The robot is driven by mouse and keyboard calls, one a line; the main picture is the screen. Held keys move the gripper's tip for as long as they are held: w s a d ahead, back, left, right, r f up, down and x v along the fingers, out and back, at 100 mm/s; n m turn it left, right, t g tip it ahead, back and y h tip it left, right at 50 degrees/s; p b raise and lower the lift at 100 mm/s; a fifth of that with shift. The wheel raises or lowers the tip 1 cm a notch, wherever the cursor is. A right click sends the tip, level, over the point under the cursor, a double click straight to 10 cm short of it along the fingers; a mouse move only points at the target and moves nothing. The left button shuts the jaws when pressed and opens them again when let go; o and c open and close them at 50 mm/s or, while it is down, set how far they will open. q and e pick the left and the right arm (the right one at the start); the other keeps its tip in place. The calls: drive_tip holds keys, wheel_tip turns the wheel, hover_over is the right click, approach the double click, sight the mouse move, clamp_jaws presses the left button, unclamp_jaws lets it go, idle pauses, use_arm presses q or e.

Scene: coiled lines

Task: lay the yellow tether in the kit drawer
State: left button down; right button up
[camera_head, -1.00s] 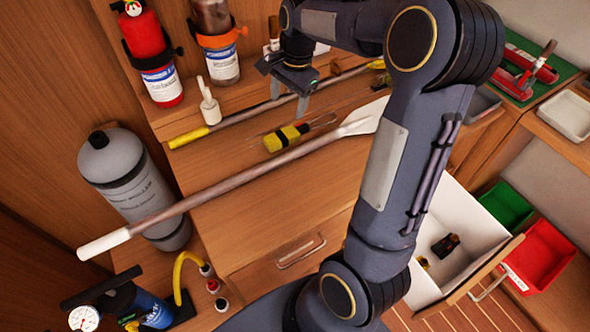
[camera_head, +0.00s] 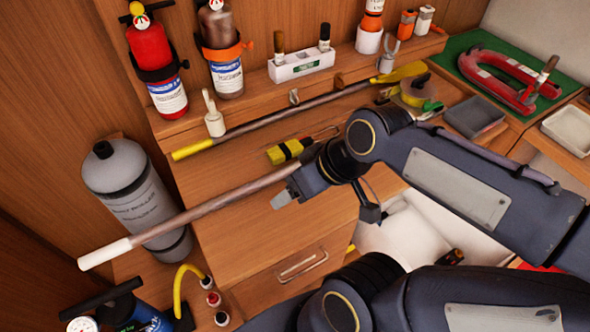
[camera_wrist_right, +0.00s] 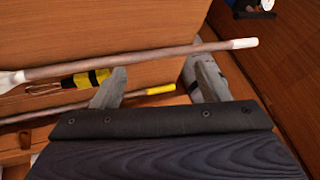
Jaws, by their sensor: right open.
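A yellow bundle with black bands and a thin loop at one end, which looks like the yellow tether (camera_head: 288,151), lies on the wooden worktop. It also shows in the wrist view (camera_wrist_right: 86,79), left of the fingers. My right gripper (camera_head: 327,202) is open and empty, in front of the bundle and apart from it; its spread fingers show in the wrist view (camera_wrist_right: 160,78). The open white drawer (camera_head: 402,236), probably the kit drawer, is at the lower right, partly hidden by my arm. My left gripper is not in view.
A long pole with a white grip (camera_head: 105,253) crosses the worktop in front of the bundle; my gripper hides its far end. A second pole with a yellow end (camera_head: 192,149) lies behind. A grey cylinder (camera_head: 135,190) stands left. A grey tray (camera_head: 473,116) is at right.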

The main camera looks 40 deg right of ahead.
drive_tip(key=w+d+f+n+g+h+b, duration=0.1)
drive_tip(key=w+d+n, duration=0.3)
drive_tip(key=w, duration=0.2)
drive_tip(key=w+d+n+g, duration=0.1)
drive_tip(key=w+d+n, duration=0.25)
drive_tip(key=w, duration=0.25)
drive_tip(key=n+g+h+b, duration=0.1)
drive_tip(key=n+g+h, duration=0.15)
drive_tip(key=n, duration=0.55)
hover_over(291, 146)
drive_tip(key=shift+g, duration=0.25)
drive_tip(key=f, duration=1)
drive_tip(key=shift+s+a, duration=0.25)
drive_tip(key=shift+a, duration=0.05)
drive_tip(key=shift+w+d+f+n, duration=0.2)
drive_tip(key=shift+f+n, duration=0.15)
drive_tip(key=shift+f, duration=0.35)
wheel_tip(291, 146, down, 7)
drive_tip(key=shift+d+f+p, duration=0.1)
drive_tip(key=shift+d+p, duration=0.05)
drive_tip(key=shift+p, duration=0.55)
drive_tip(key=shift+w, duration=0.1)
drive_tip(key=c, duration=1.4)
drive_tip(key=shift+c, duration=0.2)
